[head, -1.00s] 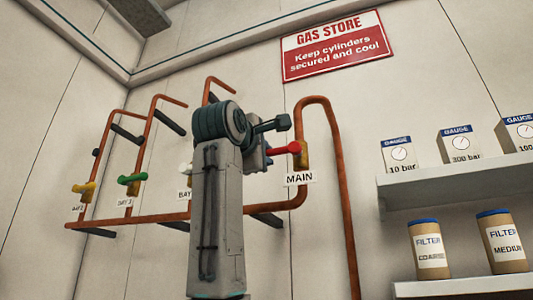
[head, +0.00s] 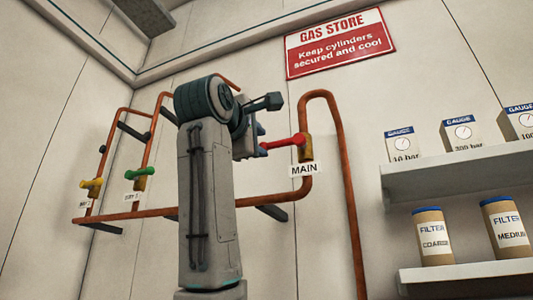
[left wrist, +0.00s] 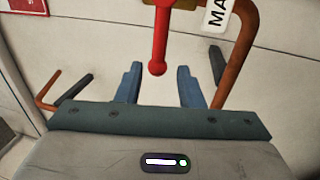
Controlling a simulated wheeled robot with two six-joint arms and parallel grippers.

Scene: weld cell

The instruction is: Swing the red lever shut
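The red lever (head: 284,142) sticks out to the left from the brass valve body (head: 306,148) on the copper pipe, above the MAIN label (head: 304,170). My left gripper (head: 262,149) is at the lever's free end in the head view. In the left wrist view its two blue fingers (left wrist: 158,84) are apart, with nothing gripped. My left arm hides part of the pipes. My right gripper is not in view.
A yellow lever (head: 91,184) and a green lever (head: 140,173) sit on pipes at the left. Shelves (head: 450,179) with gauge boxes and filter cans (head: 432,237) stand at the right. A red GAS STORE sign (head: 340,42) hangs above. The wall between pipe and shelves is clear.

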